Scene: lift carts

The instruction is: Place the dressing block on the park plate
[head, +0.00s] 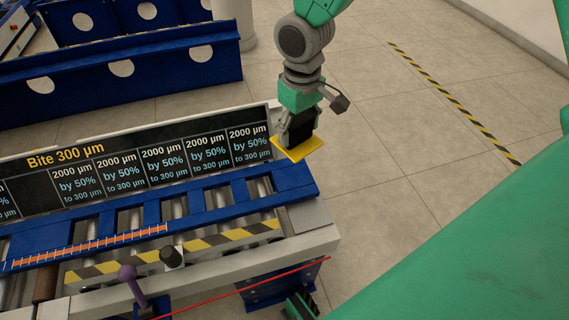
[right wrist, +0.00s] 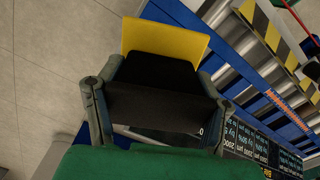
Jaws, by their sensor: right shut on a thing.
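My right gripper (head: 300,125) points down at the right end of the blue slotted rail and is shut on a black block, which I take to be the dressing block (right wrist: 152,105). In the right wrist view the block sits between the two grey fingers of the right gripper (right wrist: 152,95). A flat yellow plate (head: 284,146) shows right at the block's lower end, and also in the right wrist view (right wrist: 165,42). I cannot tell whether it is the park plate or part of the block. My left gripper is not in view.
The roller cart with its blue rail (head: 215,200) and black sign board (head: 115,172) fills the lower left. A purple-knobbed lever (head: 128,273) and a black knob (head: 171,257) stand at its front. Another blue frame (head: 120,70) stands behind. Open tiled floor (head: 390,180) lies to the right.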

